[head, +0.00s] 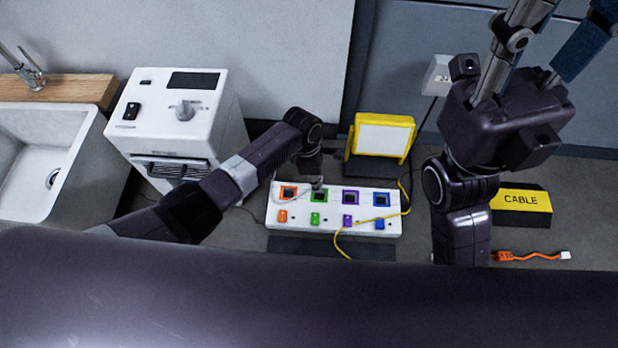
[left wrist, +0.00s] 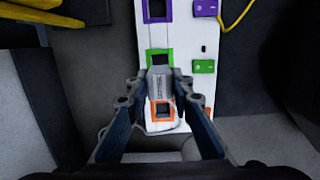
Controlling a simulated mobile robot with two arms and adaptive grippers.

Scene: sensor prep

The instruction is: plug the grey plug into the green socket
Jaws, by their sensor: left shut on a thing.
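A white socket panel (head: 335,226) lies on the floor with orange, green, purple and blue framed sockets. The green socket (head: 319,197) is second from the left; it also shows in the left wrist view (left wrist: 160,53). My left gripper (head: 318,183) is over the panel by the green socket. In the left wrist view its fingers are shut on the grey plug (left wrist: 161,82), whose front end is at the green socket's edge. I cannot tell whether it is inside. My right gripper (head: 553,38) points up at the top right, fingers spread, tips cut off.
The orange socket (head: 288,193) is beside the green one. A yellow cable (head: 372,222) crosses the panel's right part. Behind stands a yellow-framed lamp (head: 381,137). A white machine (head: 180,125) and sink (head: 45,150) are left; a yellow CABLE block (head: 521,200) and orange cable (head: 530,256) are right.

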